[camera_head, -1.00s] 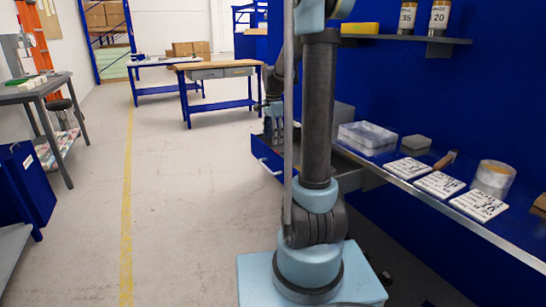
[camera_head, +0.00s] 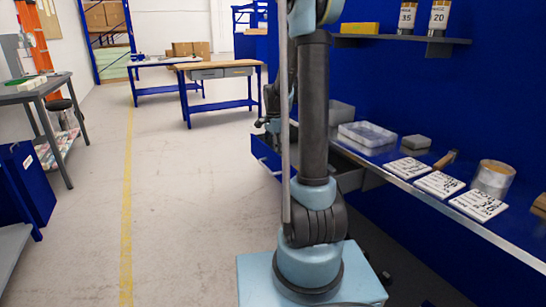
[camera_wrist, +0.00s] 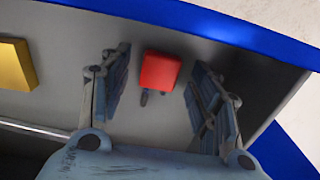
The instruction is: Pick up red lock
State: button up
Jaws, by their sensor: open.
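The red lock (camera_wrist: 160,71) has a square red body with a grey shackle below it in the wrist view. It lies on the grey floor of an open blue drawer. My gripper (camera_wrist: 162,85) is open, with one finger on each side of the lock and a gap to each. Its height above the lock is hard to judge. In the head view, my arm hides most of the drawer (camera_head: 263,152), and the lock cannot be seen there.
A yellow block (camera_wrist: 15,65) lies in the drawer at the left. The drawer's blue edge (camera_wrist: 225,25) runs close beyond the fingers.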

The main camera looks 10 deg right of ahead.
jog(key=c, duration=1.2)
jog(key=shift+o, duration=0.2)
